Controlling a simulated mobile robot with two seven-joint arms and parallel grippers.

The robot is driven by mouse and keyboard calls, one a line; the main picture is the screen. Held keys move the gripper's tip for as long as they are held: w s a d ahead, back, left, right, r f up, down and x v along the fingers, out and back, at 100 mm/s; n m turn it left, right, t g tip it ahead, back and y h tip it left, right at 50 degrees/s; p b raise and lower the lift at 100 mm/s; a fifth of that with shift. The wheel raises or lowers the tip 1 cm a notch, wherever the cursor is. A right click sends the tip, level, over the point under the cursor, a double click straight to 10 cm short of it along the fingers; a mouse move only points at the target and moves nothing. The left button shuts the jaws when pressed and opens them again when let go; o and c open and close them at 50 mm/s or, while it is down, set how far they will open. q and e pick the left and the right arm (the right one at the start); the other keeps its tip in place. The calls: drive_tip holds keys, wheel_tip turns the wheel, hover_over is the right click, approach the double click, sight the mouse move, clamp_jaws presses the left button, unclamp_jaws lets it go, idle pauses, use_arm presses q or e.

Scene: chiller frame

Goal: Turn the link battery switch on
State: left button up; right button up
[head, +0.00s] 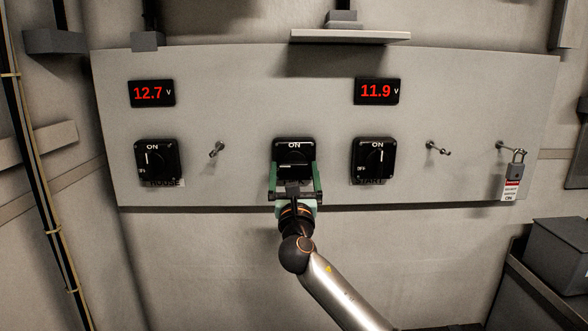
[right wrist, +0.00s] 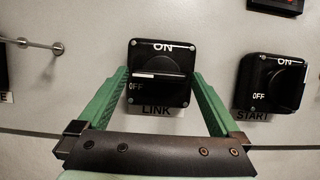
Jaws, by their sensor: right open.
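The link battery switch (head: 294,149) is the black middle one on the grey panel. In the right wrist view, the link switch (right wrist: 158,62) shows its LINK label below, ON at the top and OFF at the left. The white line on its knob lies horizontal, level with the side of OFF rather than pointing up to ON. My right gripper (head: 294,168) is open, its green fingers on the left and right of the knob. I cannot tell whether they touch it. The head view hides the label behind the gripper. My left gripper is not in view.
The house switch (head: 155,160) and start switch (head: 373,160) flank it, their white lines upright. Displays read 12.7 (head: 152,93) and 11.9 (head: 377,91). Metal pegs (head: 216,150) stick out of the panel. A padlock with a red tag (head: 511,188) hangs at the right.

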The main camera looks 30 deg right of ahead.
drive_tip(key=shift+w+d+r, duration=0.15)
drive_tip(key=shift+w+d, duration=0.1)
drive_tip(key=shift+w, duration=0.15)
drive_tip(key=c, duration=1.1)
drive_tip(key=shift+c, duration=0.2)
